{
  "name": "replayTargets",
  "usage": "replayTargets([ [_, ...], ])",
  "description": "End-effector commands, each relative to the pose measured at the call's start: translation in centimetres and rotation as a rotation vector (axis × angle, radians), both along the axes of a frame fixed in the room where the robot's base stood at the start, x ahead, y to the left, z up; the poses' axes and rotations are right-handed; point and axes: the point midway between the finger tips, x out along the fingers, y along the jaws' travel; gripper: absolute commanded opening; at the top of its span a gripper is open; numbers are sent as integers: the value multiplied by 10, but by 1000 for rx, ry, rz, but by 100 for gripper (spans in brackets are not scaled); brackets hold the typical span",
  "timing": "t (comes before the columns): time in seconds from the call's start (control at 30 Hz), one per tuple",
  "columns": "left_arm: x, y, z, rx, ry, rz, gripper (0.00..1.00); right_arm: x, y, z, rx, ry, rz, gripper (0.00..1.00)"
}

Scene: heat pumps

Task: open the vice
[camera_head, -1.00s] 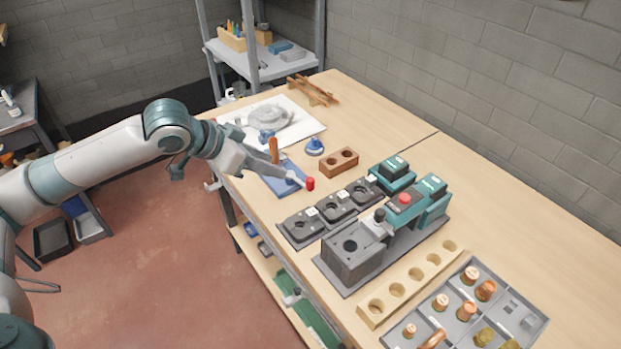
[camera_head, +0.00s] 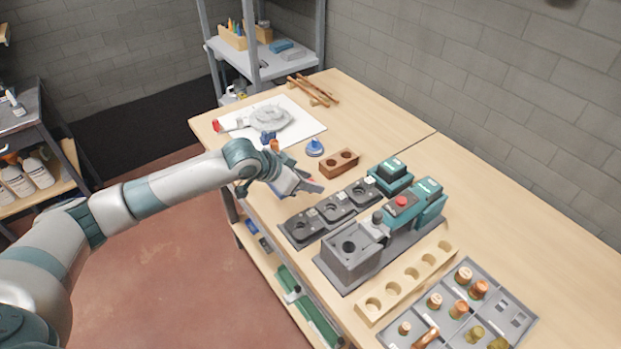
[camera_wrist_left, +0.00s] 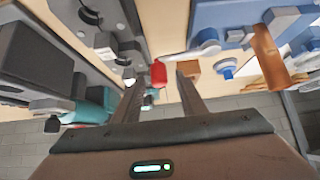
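A blue device (camera_wrist_left: 225,22) with a coppery-brown handle (camera_wrist_left: 268,55) is at the upper right of the left wrist view; it looks like the vice, but I cannot be sure. In the head view my arm mostly hides it. A red knob (camera_wrist_left: 158,73) shows between the finger lines of my left gripper (camera_wrist_left: 161,82). My left gripper also shows in the head view (camera_head: 312,187), low over the left bench edge, beside the black fixtures. Its two fingers are apart. I see no grip on the knob. My right gripper is out of view.
Black fixtures (camera_head: 305,226), a teal and grey machine (camera_head: 350,262) and a wooden hole strip (camera_head: 390,299) line the bench. A wooden block (camera_head: 339,163) and a blue round piece (camera_head: 314,148) stand behind the gripper.

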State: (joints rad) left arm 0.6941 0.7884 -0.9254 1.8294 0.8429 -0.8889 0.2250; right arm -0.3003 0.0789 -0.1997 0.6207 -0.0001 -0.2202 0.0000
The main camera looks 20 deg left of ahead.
Motion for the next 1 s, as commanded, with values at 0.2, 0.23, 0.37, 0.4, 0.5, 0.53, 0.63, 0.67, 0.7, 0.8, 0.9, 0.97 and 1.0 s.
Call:
replayTargets([
  [0.2,5,-4,-6,1,0,-1,38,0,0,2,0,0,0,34],
  [0.23,5,-4,-7,1,0,-1,38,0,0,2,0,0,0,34],
  [0.37,5,-4,-7,1,0,-1,38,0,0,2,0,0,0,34],
  [0.4,5,-4,-7,1,0,-1,38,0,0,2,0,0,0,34],
  [0.5,5,-4,-7,1,0,-1,26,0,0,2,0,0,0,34],
  [0.53,5,-4,-7,1,0,-1,19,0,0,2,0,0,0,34],
  [0.63,5,-4,-6,1,0,-1,0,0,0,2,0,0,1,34],
  [0.67,5,-4,-6,1,0,-1,0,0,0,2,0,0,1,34],
  [0.7,5,-4,-6,1,0,-1,0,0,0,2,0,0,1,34],
  [0.8,5,-4,-6,1,-1,0,0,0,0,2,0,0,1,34],
  [0.9,7,-5,-6,1,0,2,0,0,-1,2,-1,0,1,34],
  [0.97,10,-7,-6,1,0,5,0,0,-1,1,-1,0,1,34],
  [1.0,12,-9,-6,1,-2,7,0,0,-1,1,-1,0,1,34],
])
